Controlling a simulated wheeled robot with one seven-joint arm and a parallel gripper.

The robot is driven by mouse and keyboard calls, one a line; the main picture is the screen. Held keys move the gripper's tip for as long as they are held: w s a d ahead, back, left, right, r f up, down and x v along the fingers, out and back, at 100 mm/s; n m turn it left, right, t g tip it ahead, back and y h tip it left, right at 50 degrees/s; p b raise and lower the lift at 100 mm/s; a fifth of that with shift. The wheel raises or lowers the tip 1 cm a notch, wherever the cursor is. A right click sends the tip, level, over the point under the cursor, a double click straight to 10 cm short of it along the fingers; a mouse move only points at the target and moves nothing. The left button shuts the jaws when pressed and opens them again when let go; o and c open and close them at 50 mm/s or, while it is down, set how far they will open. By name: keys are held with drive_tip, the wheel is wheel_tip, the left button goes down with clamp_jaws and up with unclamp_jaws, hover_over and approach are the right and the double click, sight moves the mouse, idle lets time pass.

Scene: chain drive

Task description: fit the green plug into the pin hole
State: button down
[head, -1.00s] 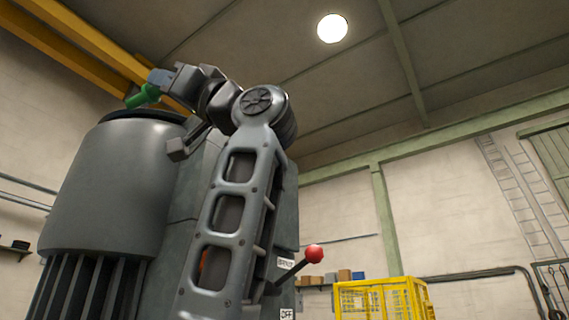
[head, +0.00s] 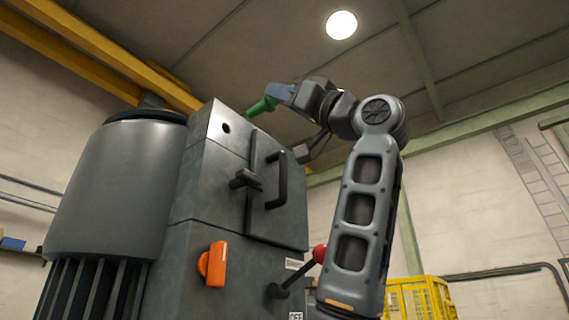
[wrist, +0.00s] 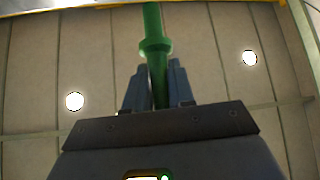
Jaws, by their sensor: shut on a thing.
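The green plug (head: 262,105) is held in my gripper (head: 279,92), raised up near the top right of the grey machine housing. It also shows in the wrist view (wrist: 153,45), pointing away from my gripper (wrist: 155,88), with a collar partway along it and the fingers on both sides. The pin hole (head: 226,128) looks to be the dark round opening in the light upper face of the housing. The plug's tip is to the right of this hole and a little higher in the picture, apart from it.
The grey housing (head: 205,185) carries a black handle (head: 279,180), a latch (head: 245,180), an orange part (head: 214,265) and a red-knobbed lever (head: 319,254). A large grey motor drum (head: 120,190) stands at left. A yellow cage (head: 420,298) is at lower right.

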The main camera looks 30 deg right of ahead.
sight(261, 112)
drive_tip(key=shift+w+a+p, duration=0.25)
drive_tip(key=shift+w+a, duration=0.05)
drive_tip(key=shift+w, duration=0.6)
drive_tip(key=shift+w+a+p, duration=0.25)
drive_tip(key=shift+w+a, duration=0.05)
drive_tip(key=shift+w, duration=0.6)
drive_tip(key=shift+w+a+p, duration=0.25)
drive_tip(key=shift+w+a, duration=0.05)
drive_tip(key=shift+w, duration=0.6)
drive_tip(key=shift+w+a, duration=0.3)
drive_tip(key=shift+w, duration=0.55)
drive_tip(key=shift+w+a, duration=0.25)
drive_tip(key=shift+w, duration=0.65)
drive_tip(key=shift+w+a, duration=0.3)
drive_tip(key=shift+w, duration=0.55)
drive_tip(key=shift+s+d+b, duration=0.25)
drive_tip(key=shift+s, duration=0.55)
drive_tip(key=shift+s+d+b, duration=0.25)
drive_tip(key=shift+s, duration=0.5)
drive_tip(key=shift+s+d+b, duration=0.25)
drive_tip(key=shift+s, duration=0.55)
idle(0.4)
